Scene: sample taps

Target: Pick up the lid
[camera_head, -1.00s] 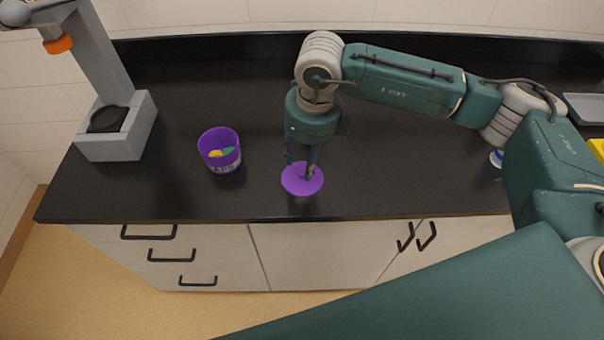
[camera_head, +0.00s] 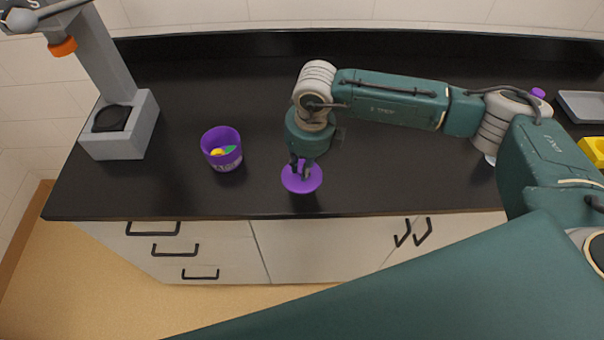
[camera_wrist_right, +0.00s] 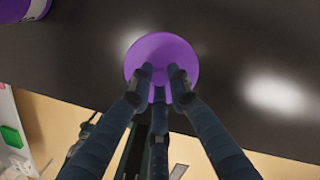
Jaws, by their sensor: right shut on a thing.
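The round purple lid (camera_head: 301,184) is at the counter's front part, below my right gripper (camera_head: 301,168). In the right wrist view the lid (camera_wrist_right: 148,47) lies flat under the fingertips, and the fingers of my right gripper (camera_wrist_right: 162,75) are closed around its middle, where a knob seems to be. The knob itself is mostly hidden by the fingers. I cannot tell whether the lid still touches the counter. My left gripper is not in view.
A purple cup (camera_head: 222,149) with small yellow and green pieces stands left of the lid. A grey stand (camera_head: 122,125) with a black pad is at the far left. A grey tray (camera_head: 584,107) and a yellow container (camera_head: 595,150) are at the right. The counter's front edge is close to the lid.

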